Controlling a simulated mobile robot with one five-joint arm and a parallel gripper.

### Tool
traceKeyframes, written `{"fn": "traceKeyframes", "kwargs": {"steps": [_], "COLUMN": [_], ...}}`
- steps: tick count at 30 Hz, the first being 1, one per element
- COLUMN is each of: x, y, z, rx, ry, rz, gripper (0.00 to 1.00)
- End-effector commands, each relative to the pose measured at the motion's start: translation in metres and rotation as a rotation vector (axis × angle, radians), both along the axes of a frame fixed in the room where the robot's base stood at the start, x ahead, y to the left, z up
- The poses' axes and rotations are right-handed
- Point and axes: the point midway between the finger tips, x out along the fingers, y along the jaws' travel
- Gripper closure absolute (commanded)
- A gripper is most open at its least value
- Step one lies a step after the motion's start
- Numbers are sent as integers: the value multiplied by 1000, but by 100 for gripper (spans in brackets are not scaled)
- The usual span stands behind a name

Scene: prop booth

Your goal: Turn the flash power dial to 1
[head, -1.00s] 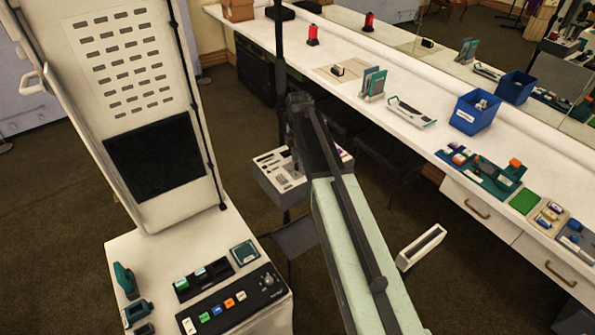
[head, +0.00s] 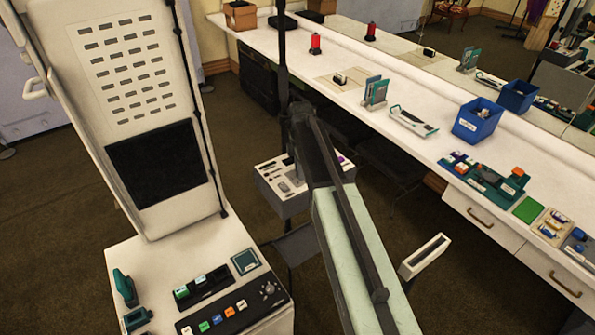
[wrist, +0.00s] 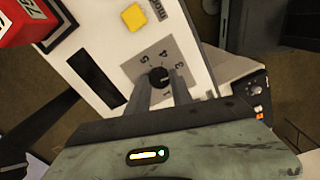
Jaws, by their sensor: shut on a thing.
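In the wrist view, a dark round dial (wrist: 158,77) sits on a grey square plate (wrist: 136,68) with printed numbers around it; 5, 4 and 3 can be read. The plate is on a white panel (wrist: 90,62). My gripper (wrist: 160,92) is shut on the dial, one finger on each side of it. A small light mark shows on the dial, but I cannot tell which number it points to. In the head view my arm hides the gripper and the dial.
A yellow button (wrist: 134,17) and a red box (wrist: 22,20) are near the dial. A booth console (head: 232,312) with coloured buttons stands at lower left. A long white counter (head: 400,140) with a blue bin (head: 475,122) runs along the right.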

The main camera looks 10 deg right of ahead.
Motion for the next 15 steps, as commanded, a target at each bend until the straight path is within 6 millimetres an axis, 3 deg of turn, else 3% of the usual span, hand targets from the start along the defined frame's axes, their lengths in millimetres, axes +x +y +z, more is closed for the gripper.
{"fn": "traceKeyframes", "kwargs": {"steps": [15], "x": [-4], "y": [-6], "z": [-1], "rx": [-11], "ry": [7], "rz": [-457], "gripper": [100]}}
